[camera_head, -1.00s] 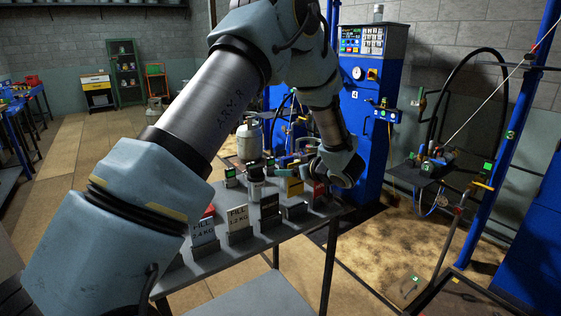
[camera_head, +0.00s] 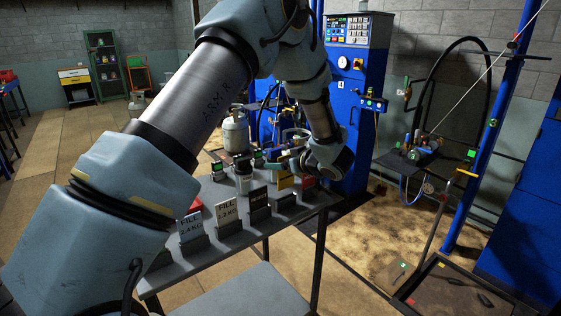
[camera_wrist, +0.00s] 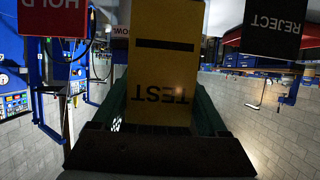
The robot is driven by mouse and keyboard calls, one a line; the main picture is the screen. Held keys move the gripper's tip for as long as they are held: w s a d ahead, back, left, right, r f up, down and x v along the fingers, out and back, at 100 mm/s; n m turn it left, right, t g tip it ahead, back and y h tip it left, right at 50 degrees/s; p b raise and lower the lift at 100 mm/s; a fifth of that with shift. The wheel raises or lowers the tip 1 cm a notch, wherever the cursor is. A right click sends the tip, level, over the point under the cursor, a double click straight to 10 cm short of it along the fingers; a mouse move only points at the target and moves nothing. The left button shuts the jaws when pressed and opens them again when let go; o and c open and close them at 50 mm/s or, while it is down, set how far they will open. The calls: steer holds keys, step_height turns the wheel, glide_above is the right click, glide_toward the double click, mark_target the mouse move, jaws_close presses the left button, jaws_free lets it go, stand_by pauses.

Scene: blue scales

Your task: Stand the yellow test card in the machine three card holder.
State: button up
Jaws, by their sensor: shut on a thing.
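The yellow test card (camera_wrist: 165,60) fills the middle of the wrist view, its TEST lettering upside down there. My gripper (camera_wrist: 160,98) is shut on it, with a green finger on each side. In the head view the yellow card (camera_head: 286,181) shows over the far right part of the grey table, between the black REJECT card and a red card. My gripper (camera_head: 291,163) is just above it, partly hidden by my wrist. I cannot tell whether the card touches its stand. I cannot make out the machine three holder; a blue machine (camera_head: 356,85) marked 4 stands behind.
A red HOLD card (camera_wrist: 55,17) shows in the wrist view.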

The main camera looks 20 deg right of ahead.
mark_target(287, 183)
steer(key=shift+f+b, duration=1.2)
steer(key=shift+f, duration=1.45)
steer(key=shift+f+b, duration=0.4)
steer(key=shift+f, duration=0.55)
steer(key=o, duration=1.2)
steer(key=shift+o, duration=0.2)
steer(key=shift+s+d, duration=0.1)
steer(key=b+v, duration=0.2)
steer(key=v, duration=0.8)
steer(key=shift+s+b, duration=0.3)
steer(key=shift+b, duration=0.05)
steer(key=shift+r, duration=0.1)
